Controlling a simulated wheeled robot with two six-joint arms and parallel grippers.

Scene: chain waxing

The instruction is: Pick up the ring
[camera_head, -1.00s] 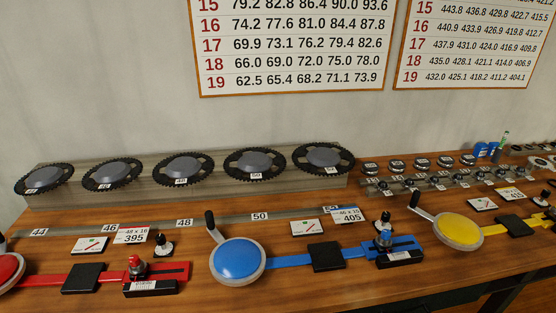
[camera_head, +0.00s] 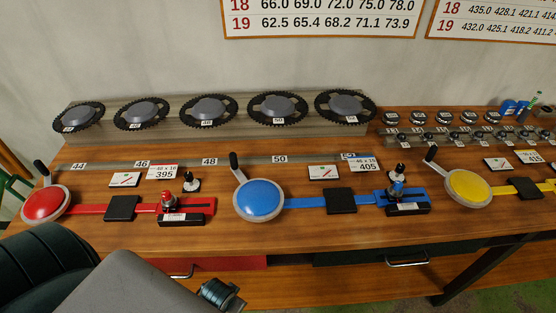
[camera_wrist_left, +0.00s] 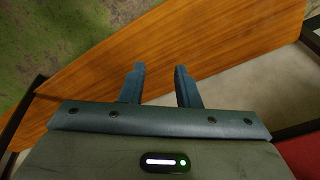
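Several black toothed rings stand in a row on a long grey rack at the back of the bench in the head view. The leftmost ring (camera_head: 65,121) and the rightmost ring (camera_head: 323,109) mark the row's ends, with others between, such as the middle ring (camera_head: 187,113). Each surrounds a grey disc and has a small number label in front. My left gripper (camera_wrist_left: 160,78) is open in the left wrist view, its two dark fingers apart with nothing between them. No ring shows in that view. My right gripper is not in view.
Red (camera_head: 46,203), blue (camera_head: 259,199) and yellow (camera_head: 468,186) round-ended fixtures lie along the wooden bench (camera_head: 300,236). A numbered strip (camera_head: 243,160) runs behind them. Drawers sit under the front edge. My arm covers the lower left.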

